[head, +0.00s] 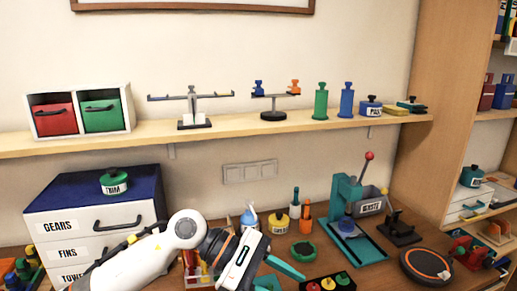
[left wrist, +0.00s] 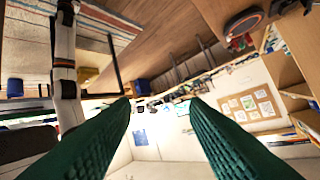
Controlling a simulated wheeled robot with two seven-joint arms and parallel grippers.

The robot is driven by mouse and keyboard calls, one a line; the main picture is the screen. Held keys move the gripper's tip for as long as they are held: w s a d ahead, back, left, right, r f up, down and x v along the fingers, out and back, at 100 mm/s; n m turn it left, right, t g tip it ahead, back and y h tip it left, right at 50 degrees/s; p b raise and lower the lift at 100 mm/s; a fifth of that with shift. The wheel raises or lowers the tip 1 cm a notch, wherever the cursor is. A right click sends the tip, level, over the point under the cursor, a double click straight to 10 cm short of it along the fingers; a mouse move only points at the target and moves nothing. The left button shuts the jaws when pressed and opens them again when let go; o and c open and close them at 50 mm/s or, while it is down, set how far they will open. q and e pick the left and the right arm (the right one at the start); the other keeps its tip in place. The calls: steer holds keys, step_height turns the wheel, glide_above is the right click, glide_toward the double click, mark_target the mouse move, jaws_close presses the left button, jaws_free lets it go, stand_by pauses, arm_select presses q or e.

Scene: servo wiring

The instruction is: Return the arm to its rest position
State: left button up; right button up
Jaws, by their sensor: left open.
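My left arm (head: 150,255) comes in from the lower left in the head view, in front of the drawer cabinet and over the workbench. My left gripper (head: 286,277) is at its end, low in the middle of the picture, with teal fingers. In the left wrist view my left gripper (left wrist: 158,105) shows two green ridged fingers well apart with nothing between them. The view past the fingers is tilted and shows the room. My right gripper is in neither view.
The drawer cabinet (head: 80,215) stands at left. A teal press (head: 345,205), a round dark pad (head: 426,266) and a tray with coloured knobs (head: 327,284) are right of the gripper. Screwdrivers and small pots stand behind it. A wall shelf (head: 240,130) runs above.

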arm_select(q)
step_height(320, 180, up, 5)
steer(key=s+d+n+t+h, duration=0.1)
steer(key=d+n+t+h, duration=0.15)
steer(key=n+h, duration=0.45)
steer(key=w+a+r+n+t, duration=0.1)
steer(key=w+a+n+t, duration=0.2)
steer(key=n+t, duration=0.6)
steer(key=w+a+r+n+t, duration=0.15)
steer(key=a+n+t, duration=0.25)
steer(key=n+t, duration=0.5)
steer(key=a+f+n+y, duration=0.7)
steer(key=f+n+y, duration=0.2)
steer(key=n, duration=0.4)
steer(key=a+f+n+y, duration=0.75)
steer(key=f+n, duration=0.25)
steer(key=n, duration=0.2)
steer(key=s+a+f+n+g+y, duration=0.1)
steer(key=s+a+f+n+g, duration=0.2)
steer(key=s+f+n+g, duration=0.65)
steer(key=s+a+f+g+y, duration=0.2)
steer(key=s+a+f+g, duration=0.3)
steer(key=s, duration=0.9)
step_height(320, 180, down, 26)
steer(key=d, duration=0.2)
steer(key=s+a+f+g, duration=0.1)
steer(key=s+a+f, duration=0.2)
steer(key=s+f, duration=1.4)
steer(key=shift+f+m, duration=0.25)
steer(key=shift+m, duration=0.1)
